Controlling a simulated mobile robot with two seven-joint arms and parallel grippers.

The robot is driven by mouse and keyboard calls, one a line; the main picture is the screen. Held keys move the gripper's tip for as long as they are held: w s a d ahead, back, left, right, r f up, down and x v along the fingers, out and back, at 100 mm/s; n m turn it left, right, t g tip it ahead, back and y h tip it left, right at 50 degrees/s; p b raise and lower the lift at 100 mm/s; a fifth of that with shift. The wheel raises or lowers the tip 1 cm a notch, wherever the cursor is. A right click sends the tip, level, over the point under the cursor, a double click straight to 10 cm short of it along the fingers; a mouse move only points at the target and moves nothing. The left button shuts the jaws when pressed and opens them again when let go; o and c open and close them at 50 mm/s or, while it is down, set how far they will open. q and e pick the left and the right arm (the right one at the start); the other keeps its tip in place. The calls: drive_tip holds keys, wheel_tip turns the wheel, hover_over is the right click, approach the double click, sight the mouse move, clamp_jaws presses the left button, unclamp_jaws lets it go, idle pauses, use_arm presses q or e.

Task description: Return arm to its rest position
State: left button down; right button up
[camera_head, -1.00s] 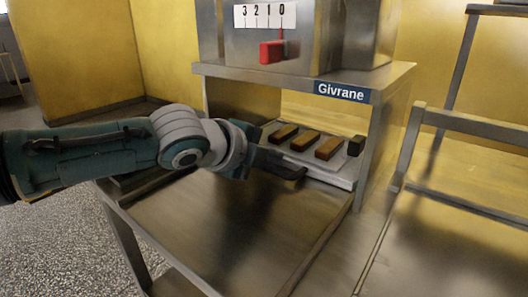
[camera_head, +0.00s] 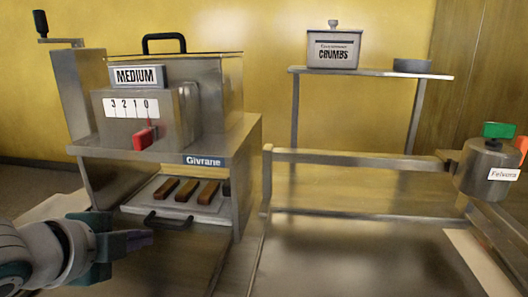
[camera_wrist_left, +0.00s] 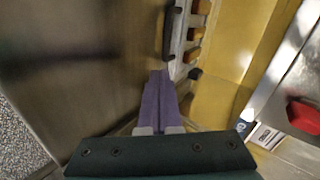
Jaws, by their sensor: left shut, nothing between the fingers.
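My left gripper (camera_head: 138,239) is at the lower left of the head view, just in front of the tray and to the left of its black handle (camera_head: 167,221). Its purple fingers are together and empty; they also show shut in the left wrist view (camera_wrist_left: 159,95). The white tray (camera_head: 206,217) sits in the opening of the Givrane machine (camera_head: 228,150) with several brown bars (camera_head: 186,190) in a row. In the wrist view the handle (camera_wrist_left: 170,35) is beyond the fingertips. My right gripper is in neither view.
The machine carries a red lever (camera_head: 143,138) by a 3-2-1-0 scale and a MEDIUM sign (camera_head: 138,76). A steel table (camera_head: 350,260) stands at right, with a Felvora canister (camera_head: 487,172) at its side. A CRUMBS box (camera_head: 332,50) stands on a shelf behind.

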use_arm(q)
drive_tip(key=s+d+n, duration=0.1)
drive_tip(key=s+d+g+p, duration=0.1)
drive_tip(key=s, duration=0.1)
drive_tip(key=s+d+r+n, duration=0.1)
drive_tip(key=s+d, duration=0.1)
drive_tip(key=shift+d+n+p, duration=0.1)
drive_tip(key=shift+n+p, duration=0.2)
drive_tip(key=shift+p, duration=0.05)
drive_tip(key=s+r+n+g+p, duration=0.2)
drive_tip(key=s+r+n, duration=0.15)
drive_tip(key=s, duration=0.45)
drive_tip(key=s+r+n+g+y+p, duration=0.1)
drive_tip(key=s+r+n+g+p, duration=0.1)
drive_tip(key=s+n, duration=0.4)
drive_tip(key=s+r+n+g+p, duration=0.2)
drive_tip(key=s+r+n+p, duration=0.1)
drive_tip(key=s, duration=0.6)
wheel_tip(320, 180, up, 37)
drive_tip(key=p, duration=3.7)
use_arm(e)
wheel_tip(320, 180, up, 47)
use_arm(q)
drive_tip(key=shift+s, duration=0.1)
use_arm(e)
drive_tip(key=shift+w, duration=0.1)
